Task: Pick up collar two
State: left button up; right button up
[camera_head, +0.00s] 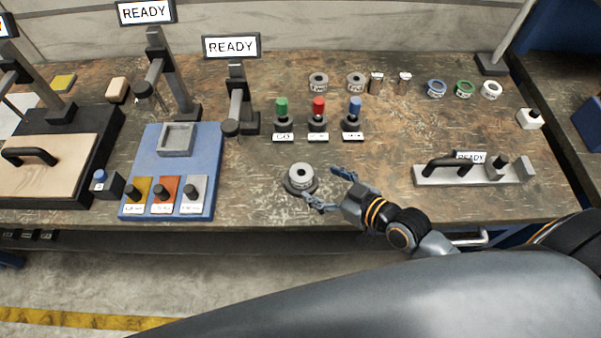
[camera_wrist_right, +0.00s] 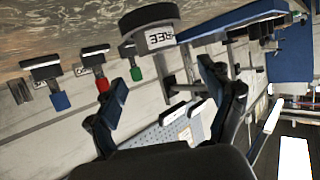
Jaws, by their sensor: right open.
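I cannot read which collar is two. My right gripper (camera_head: 327,189) is open and empty, just right of the front collar, fingers pointing at it. It also shows in the right wrist view (camera_wrist_right: 164,97). My left gripper is out of view.
Green (camera_head: 282,107), red (camera_head: 318,107) and blue (camera_head: 355,107) knobs stand behind the front collar. A blue tray board (camera_head: 207,150) lies left, and a handled grey fixture (camera_head: 432,178) lies right. Blue, green and white rings stand back right. The table between is mostly clear.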

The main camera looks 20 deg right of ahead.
aim_at(298, 171)
jog(key=x, duration=0.2)
jog(key=shift+w+a+f, duration=0.1)
jog(key=shift+w+a, duration=0.05)
jog(key=shift+w, duration=0.2)
jog(key=shift+p+x, duration=0.35)
jog(key=shift+x, duration=0.65)
jog(key=w+f, duration=0.1)
jog(key=w+a+f, duration=0.1)
jog(key=shift+w+p, duration=0.3)
jog(key=shift+w+a+f, duration=0.15)
jog(key=shift+c, duration=1.3)
jog(key=c, duration=1.4)
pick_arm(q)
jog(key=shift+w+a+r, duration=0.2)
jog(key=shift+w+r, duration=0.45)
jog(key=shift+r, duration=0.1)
pick_arm(e)
grip_shut()
